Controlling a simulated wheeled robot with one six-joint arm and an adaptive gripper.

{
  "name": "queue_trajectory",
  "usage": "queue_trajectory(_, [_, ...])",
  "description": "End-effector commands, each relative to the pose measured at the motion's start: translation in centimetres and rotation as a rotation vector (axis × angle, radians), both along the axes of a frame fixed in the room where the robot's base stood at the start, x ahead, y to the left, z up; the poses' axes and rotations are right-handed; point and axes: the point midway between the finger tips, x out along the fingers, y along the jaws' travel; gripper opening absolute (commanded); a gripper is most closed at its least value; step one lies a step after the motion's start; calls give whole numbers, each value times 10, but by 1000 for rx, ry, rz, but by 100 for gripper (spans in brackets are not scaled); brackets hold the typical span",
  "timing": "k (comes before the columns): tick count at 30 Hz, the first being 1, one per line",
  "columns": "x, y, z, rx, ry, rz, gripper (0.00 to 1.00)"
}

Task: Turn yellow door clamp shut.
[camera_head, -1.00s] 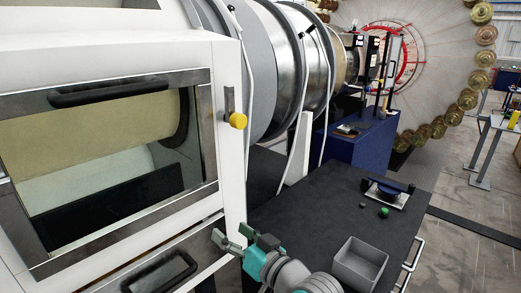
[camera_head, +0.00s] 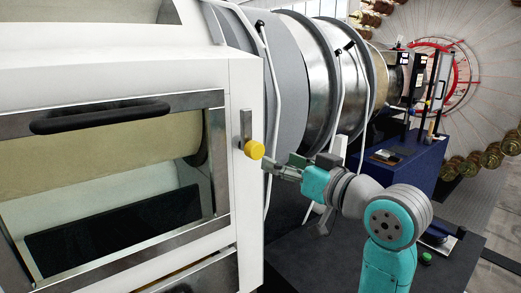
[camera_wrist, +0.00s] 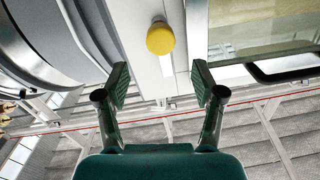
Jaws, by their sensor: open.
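The yellow door clamp (camera_head: 254,149) is a round yellow knob at the lower end of a short upright metal plate (camera_head: 246,126). It sits at the right edge of the white cabinet front (camera_head: 243,210), beside a windowed door. My gripper (camera_head: 273,166) is just right of and slightly below the knob in the head view. In the wrist view the knob (camera_wrist: 160,39) lies ahead of my gripper (camera_wrist: 159,84), centred between the two fingers but beyond their tips. The fingers are open and empty, and I see no contact with the knob.
The door has a black bar handle (camera_head: 100,116) and a steel-framed window. Large metal drums (camera_head: 305,70) and white upright bars stand right of the cabinet, close behind my gripper. A dark table (camera_head: 330,262) lies below my arm.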

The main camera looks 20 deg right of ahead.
Motion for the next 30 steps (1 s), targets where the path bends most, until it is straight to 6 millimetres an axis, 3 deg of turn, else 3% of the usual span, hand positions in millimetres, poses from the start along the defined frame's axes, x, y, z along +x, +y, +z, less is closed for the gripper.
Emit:
queue_trajectory(9, [53, 20, 0, 1, 2, 1, 68])
queue_trajectory(15, [76, 28, 0, 1, 1, 0, 68])
queue_trajectory(28, [86, 31, -1, 0, 0, -1, 68])
queue_trajectory(29, [86, 31, -1, 0, 0, -1, 66])
queue_trajectory(30, [86, 31, -1, 0, 0, -1, 56])
